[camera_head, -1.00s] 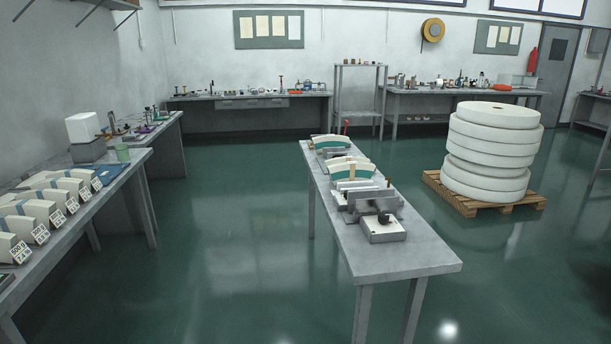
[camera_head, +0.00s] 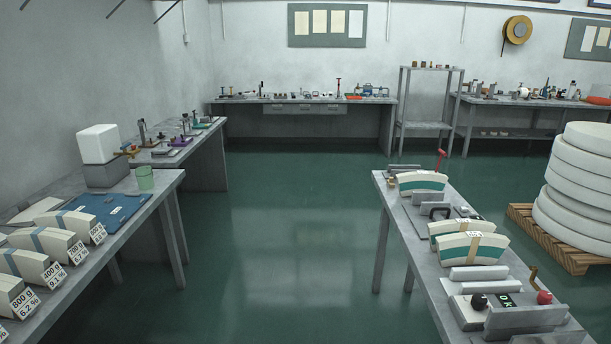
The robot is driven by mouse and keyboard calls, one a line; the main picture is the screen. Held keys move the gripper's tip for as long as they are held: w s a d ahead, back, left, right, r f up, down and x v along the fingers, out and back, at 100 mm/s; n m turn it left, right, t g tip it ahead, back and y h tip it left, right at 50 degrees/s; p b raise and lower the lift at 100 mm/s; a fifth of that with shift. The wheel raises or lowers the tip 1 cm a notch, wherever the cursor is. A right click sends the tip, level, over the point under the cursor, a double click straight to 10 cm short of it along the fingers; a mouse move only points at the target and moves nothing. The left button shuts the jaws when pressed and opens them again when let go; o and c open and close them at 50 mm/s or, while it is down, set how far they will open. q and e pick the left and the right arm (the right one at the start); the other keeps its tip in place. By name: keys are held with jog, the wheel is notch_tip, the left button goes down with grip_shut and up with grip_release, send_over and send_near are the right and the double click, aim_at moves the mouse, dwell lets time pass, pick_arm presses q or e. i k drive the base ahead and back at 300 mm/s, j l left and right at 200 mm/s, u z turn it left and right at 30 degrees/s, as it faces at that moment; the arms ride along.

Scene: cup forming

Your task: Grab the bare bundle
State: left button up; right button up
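Several cream bundles stand in a row on the left table, such as one with a blue band (camera_head: 45,243) and another beside it (camera_head: 25,266). White labels such as "400 g" and "800 g" stand by them. A cream bundle (camera_head: 33,210) at the wall side of the row shows no band that I can make out. On the centre table, a curved cream-and-teal bundle (camera_head: 421,185) stands at the far end, with no strap visible. A similar one (camera_head: 488,248) nearer carries a tan strap. I cannot tell for sure which is the bare bundle. Neither gripper is in view.
Green floor (camera_head: 270,250) between the tables is clear.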

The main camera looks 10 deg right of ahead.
aim_at(407, 182)
jog(key=i+j+z, duration=0.15)
jog(key=i+z, duration=0.25)
jog(key=i, duration=0.25)
jog(key=i+j+z, duration=0.4)
jog(key=i, duration=0.25)
jog(key=i+j+z, duration=0.4)
jog(key=i+j, duration=0.1)
jog(key=i, duration=0.1)
